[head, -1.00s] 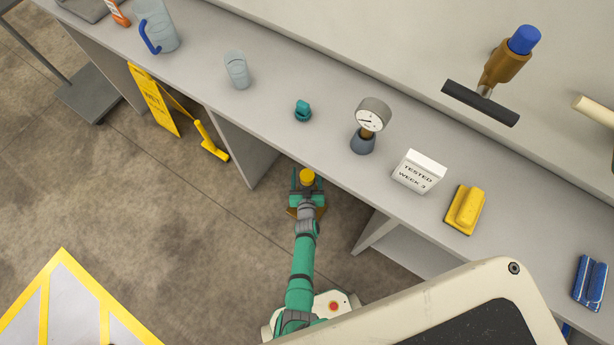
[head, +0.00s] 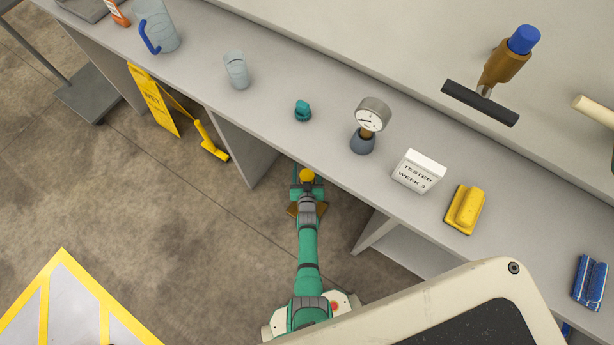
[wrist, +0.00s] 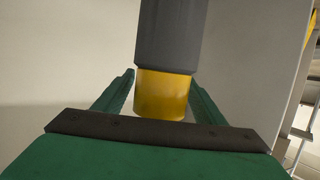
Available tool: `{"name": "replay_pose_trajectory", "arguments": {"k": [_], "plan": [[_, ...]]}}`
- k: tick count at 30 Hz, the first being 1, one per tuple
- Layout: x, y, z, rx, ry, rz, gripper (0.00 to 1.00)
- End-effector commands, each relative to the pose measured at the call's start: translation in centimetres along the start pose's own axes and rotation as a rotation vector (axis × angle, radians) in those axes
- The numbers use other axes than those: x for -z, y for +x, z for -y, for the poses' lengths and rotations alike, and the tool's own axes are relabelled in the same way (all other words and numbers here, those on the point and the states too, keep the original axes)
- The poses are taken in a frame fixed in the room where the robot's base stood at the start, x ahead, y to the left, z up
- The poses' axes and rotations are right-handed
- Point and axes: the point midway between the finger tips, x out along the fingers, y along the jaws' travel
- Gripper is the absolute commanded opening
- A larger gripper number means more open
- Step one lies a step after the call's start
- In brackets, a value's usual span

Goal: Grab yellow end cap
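The yellow end cap (wrist: 162,94) shows in the wrist view on the end of a dark grey cylinder (wrist: 172,32). It lies between the two green fingers of my gripper (wrist: 163,76). The fingertips reach the cap's left and right edges in the picture. Nearer the palm, pale gaps show beside the cap. I cannot tell whether the fingers press on it. In the head view the yellow cap (head: 306,175) shows at my gripper (head: 306,181), just off the bench's front edge. The grey cylinder is hidden there.
The grey bench (head: 270,95) runs across just beyond my gripper. A yellow floor sign (head: 153,99) stands at left. Open floor lies left of my arm.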

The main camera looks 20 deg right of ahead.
Motion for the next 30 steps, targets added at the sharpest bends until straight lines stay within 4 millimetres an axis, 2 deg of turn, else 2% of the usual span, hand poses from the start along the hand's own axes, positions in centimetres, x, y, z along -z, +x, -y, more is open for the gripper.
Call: {"name": "replay_pose_trajectory", "arguments": {"k": [1,4,5,17,30], "plan": [[0.0,0.0,0.0,0.0,0.0,0.0,0.51],[0.0,0.0,0.0,0.0,0.0,0.0,0.27],[0.0,0.0,0.0,0.0,0.0,0.0,0.25],[0.2,0.0,0.1,0.002,0.001,-0.002,0.25],[2.0,-0.5,0.6,0.01,0.003,-0.006,0.25]]}}
